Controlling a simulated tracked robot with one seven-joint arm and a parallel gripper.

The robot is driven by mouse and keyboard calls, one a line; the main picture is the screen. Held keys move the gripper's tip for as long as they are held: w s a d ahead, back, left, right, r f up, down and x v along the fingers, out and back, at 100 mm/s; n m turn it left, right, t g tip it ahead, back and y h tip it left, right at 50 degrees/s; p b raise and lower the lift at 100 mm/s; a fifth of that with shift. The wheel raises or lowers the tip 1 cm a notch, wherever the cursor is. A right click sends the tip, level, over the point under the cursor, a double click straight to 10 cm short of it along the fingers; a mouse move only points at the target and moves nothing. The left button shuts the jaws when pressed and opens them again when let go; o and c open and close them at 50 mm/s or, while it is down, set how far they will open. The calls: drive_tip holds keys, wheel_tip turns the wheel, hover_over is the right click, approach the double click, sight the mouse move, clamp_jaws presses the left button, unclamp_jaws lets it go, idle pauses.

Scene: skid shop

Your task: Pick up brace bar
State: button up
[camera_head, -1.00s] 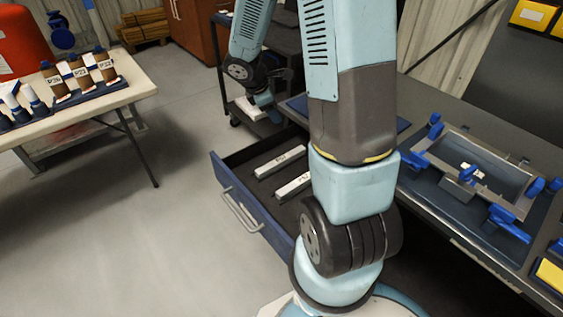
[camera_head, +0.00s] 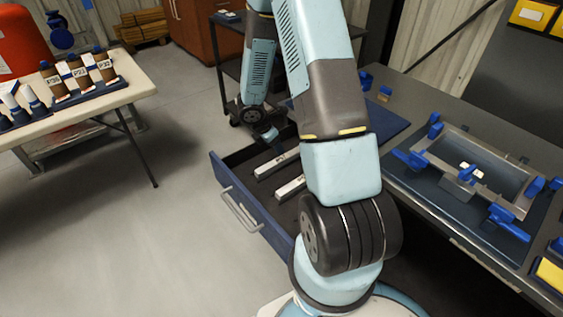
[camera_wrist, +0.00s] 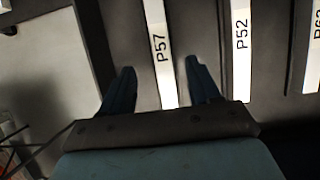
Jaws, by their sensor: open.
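Several long white bars lie in the open blue drawer (camera_head: 232,190). In the wrist view, one is marked P57 (camera_wrist: 158,50), one P52 (camera_wrist: 241,50), and a third (camera_wrist: 312,55) at the right edge has a partly cut-off label. The head view shows two bars, a farther one (camera_head: 277,163) and a nearer one (camera_head: 290,187) partly behind my arm; their labels are too small to read. My gripper (camera_wrist: 160,68) is open and empty, its fingers on either side of the P57 bar in the picture. It hangs over the drawer's far end in the head view (camera_head: 270,135).
A workbench (camera_head: 440,90) with a clamped metal frame (camera_head: 475,165) stands at right. A dark cart (camera_head: 230,75) stands behind the drawer. A table (camera_head: 75,110) with labelled bottles (camera_head: 80,75) is at left. The floor left of the drawer is clear.

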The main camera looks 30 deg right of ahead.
sight(280, 159)
drive_tip(key=x, duration=0.3)
drive_tip(key=shift+f, duration=0.2)
drive_tip(key=shift+d+f, duration=0.15)
drive_tip(key=shift+f, duration=0.8)
drive_tip(key=shift+d+f, duration=0.15)
drive_tip(key=shift+f, duration=0.8)
drive_tip(key=shift+x, duration=0.8)
drive_tip(key=shift+w, duration=0.1)
drive_tip(key=shift+c, duration=0.3)
clamp_jaws()
